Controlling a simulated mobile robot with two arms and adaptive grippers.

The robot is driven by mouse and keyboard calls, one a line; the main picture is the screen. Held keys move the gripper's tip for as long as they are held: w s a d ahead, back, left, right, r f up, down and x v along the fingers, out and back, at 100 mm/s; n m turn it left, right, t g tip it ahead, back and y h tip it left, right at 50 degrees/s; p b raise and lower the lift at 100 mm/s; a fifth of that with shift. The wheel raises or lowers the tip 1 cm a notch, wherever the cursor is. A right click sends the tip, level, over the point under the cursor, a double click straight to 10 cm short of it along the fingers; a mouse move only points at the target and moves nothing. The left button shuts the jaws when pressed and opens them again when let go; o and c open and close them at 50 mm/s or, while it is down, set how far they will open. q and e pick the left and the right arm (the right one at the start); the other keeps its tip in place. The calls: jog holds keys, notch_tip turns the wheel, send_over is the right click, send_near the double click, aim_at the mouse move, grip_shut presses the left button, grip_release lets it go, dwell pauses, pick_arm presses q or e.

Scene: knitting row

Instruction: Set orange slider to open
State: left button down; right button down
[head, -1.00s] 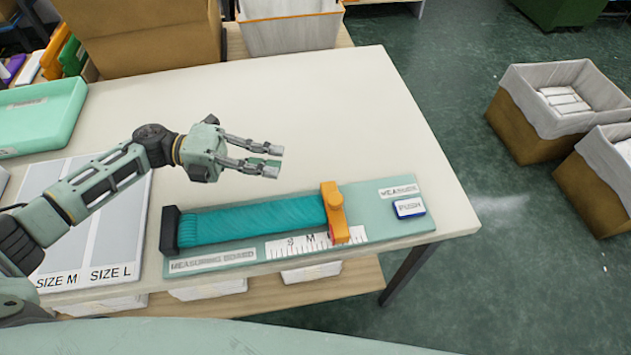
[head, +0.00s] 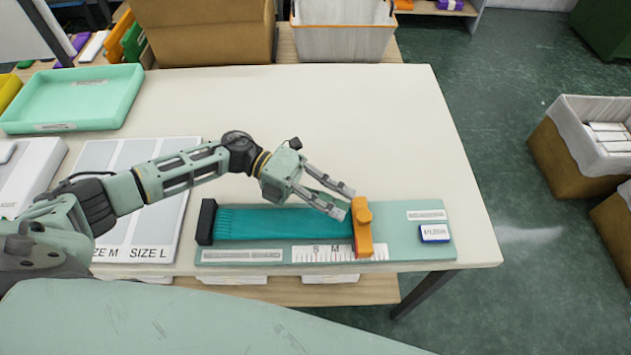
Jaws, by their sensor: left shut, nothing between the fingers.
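The orange slider (head: 363,232) stands upright across the green measuring board (head: 408,244), at the right end of a teal knitted piece (head: 270,223). The knitted piece lies flat between the slider and a black end block (head: 206,222). My right gripper is out of view.
A blue-edged PUSH button (head: 434,233) is on the board's right end. A pale SIZE M and SIZE L mat (head: 153,210) lies left of the board. A mint tray (head: 75,100) is at the back left. The table's (head: 360,110) back middle is clear.

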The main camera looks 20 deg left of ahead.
pick_arm(q)
jog(key=shift+s+d+f, duration=0.1)
jog(key=shift+d+f, duration=0.1)
jog(key=shift+d, duration=0.55)
jog(key=d, duration=0.2)
jog(key=w+d+b, duration=0.1)
jog(key=d, duration=0.1)
jog(key=w+d+b, duration=0.1)
jog(key=shift+w+d, duration=0.1)
jog(key=shift+d, duration=0.3)
jog(key=shift+w+d, duration=0.15)
jog(key=shift+d, duration=0.15)
jog(key=shift+a+r, duration=0.1)
